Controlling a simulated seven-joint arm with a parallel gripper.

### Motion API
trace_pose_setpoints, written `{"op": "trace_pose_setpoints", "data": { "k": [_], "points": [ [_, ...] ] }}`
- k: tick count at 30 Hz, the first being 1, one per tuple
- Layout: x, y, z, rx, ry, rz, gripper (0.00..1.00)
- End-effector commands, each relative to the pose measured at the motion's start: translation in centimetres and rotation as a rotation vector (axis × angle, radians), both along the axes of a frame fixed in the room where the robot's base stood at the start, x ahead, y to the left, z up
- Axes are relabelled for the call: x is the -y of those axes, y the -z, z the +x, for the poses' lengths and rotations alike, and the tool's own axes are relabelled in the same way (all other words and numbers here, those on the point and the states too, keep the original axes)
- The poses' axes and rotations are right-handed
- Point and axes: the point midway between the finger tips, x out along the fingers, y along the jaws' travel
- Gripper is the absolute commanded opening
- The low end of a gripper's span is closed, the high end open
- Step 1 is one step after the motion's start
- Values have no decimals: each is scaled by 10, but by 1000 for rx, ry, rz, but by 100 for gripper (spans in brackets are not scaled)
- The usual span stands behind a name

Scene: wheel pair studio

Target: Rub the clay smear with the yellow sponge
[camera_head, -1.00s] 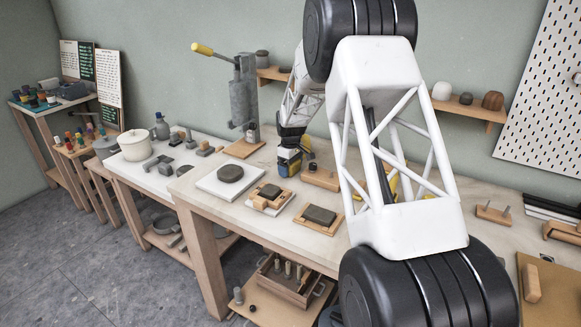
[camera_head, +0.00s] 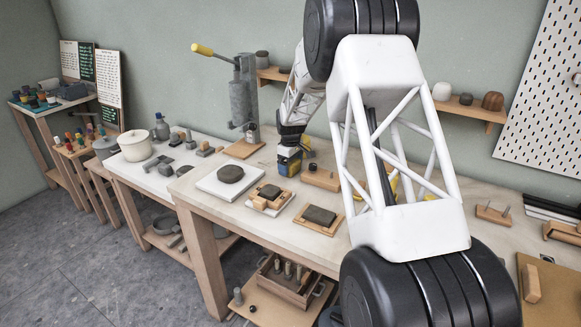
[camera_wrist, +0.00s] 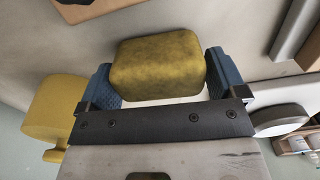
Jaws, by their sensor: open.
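The yellow sponge (camera_wrist: 158,65) is a mottled, rounded block in the wrist view. It lies between the two blue fingers of my gripper (camera_wrist: 160,85). The jaws are open around it, with the left finger very close to its side and a narrow gap at the right finger. In the head view my gripper (camera_head: 287,166) is low over the back of the workbench, where the sponge is hard to tell from the gripper's own colours. A faint grey mark (camera_head: 266,163) shows on the bench just left of the gripper; I cannot tell if it is the clay smear.
A white board with a dark round slab (camera_head: 230,174) lies left of my gripper. Framed clay slabs (camera_head: 318,216) lie in front. A wooden block (camera_head: 320,178) stands close on the right. A press with a yellow handle (camera_head: 203,49) rises behind. My arm hides the bench's middle.

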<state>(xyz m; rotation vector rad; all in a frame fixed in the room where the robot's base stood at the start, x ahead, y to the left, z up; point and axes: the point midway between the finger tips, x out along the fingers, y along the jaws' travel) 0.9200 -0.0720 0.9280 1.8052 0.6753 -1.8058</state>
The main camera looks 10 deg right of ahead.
Motion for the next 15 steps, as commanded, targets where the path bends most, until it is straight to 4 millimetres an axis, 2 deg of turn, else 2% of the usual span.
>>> {"op": "trace_pose_setpoints", "data": {
  "k": [15],
  "points": [
    [0, -7, 0, 0, 0, 0, 90]
  ]
}}
